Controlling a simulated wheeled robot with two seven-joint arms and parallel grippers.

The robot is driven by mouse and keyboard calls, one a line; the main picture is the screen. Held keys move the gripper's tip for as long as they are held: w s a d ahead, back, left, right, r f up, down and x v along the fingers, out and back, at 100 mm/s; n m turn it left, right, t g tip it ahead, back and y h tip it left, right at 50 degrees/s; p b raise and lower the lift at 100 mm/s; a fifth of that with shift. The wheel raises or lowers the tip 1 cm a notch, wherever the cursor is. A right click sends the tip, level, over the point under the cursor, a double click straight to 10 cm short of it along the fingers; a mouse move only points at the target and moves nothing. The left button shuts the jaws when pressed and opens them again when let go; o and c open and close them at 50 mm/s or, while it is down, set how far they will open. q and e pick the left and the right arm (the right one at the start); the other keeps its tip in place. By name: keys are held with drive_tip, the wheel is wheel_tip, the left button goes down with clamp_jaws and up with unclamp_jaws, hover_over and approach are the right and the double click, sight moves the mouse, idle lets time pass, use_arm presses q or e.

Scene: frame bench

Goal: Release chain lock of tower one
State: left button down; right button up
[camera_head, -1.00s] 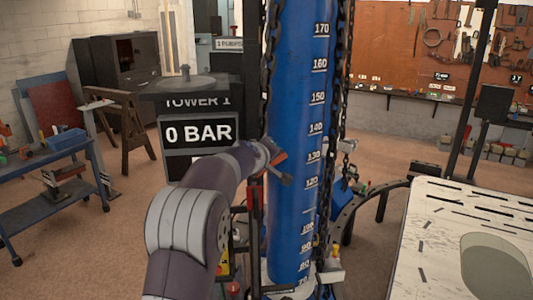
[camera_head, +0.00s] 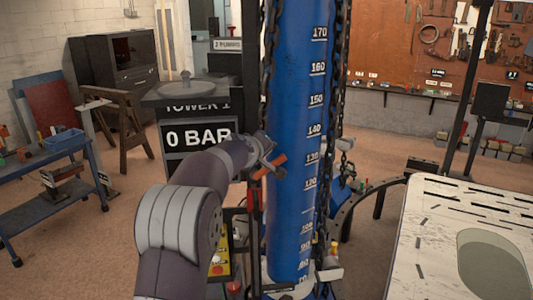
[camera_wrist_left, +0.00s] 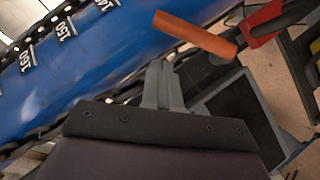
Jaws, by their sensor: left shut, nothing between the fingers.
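Tower one's blue column (camera_head: 292,120) stands upright in the middle, with white scale marks and dark chains (camera_head: 269,45) along its sides. An orange handle (camera_head: 274,165) sits at the column's left side; the wrist view shows it (camera_wrist_left: 195,34) as a short orange bar just beyond my fingers. My left gripper (camera_head: 281,172) is at this handle in the head view, and its fingers look shut and empty in the wrist view (camera_wrist_left: 160,72). Whether they touch the handle I cannot tell. The chain lock's mechanism is largely hidden by my arm. My right gripper is not in view.
A display (camera_head: 198,136) reading "0 BAR" under "TOWER 1" stands left of the column. A pale slotted table top (camera_head: 430,215) is at the right. A red part (camera_wrist_left: 262,20) lies beyond the handle. A blue workbench (camera_head: 45,165) is far left.

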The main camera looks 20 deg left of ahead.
use_arm(q)
drive_tip(key=shift+r+b+v, duration=0.3)
drive_tip(key=shift+b+v, duration=0.75)
drive_tip(key=shift+v, duration=4.15)
drive_tip(key=s+d+f+m+g+b, duration=0.15)
drive_tip(key=s+f, duration=0.25)
drive_tip(key=f, duration=0.4)
drive_tip(key=s+d+f+m+g+h+b, duration=0.1)
drive_tip(key=s+d+f+m+g, duration=0.15)
drive_tip(key=f, duration=0.55)
drive_tip(key=s+d+f+m+g+b, duration=0.1)
drive_tip(key=s+d+f+m+g, duration=0.15)
drive_tip(key=s+f, duration=0.4)
drive_tip(key=s+d+f+m+g+b, duration=0.2)
drive_tip(key=s+d+f, duration=0.1)
drive_tip(key=s+f, duration=0.5)
drive_tip(key=s+d+f+m+g+b, duration=0.3)
drive_tip(key=s+f, duration=0.5)
drive_tip(key=f, duration=0.2)
drive_tip(key=shift+s+d+f, duration=0.15)
drive_tip(key=shift+s+d, duration=0.1)
drive_tip(key=shift+d, duration=0.15)
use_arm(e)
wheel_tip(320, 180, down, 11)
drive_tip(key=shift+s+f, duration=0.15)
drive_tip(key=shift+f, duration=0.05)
use_arm(q)
drive_tip(key=shift+g, duration=0.25)
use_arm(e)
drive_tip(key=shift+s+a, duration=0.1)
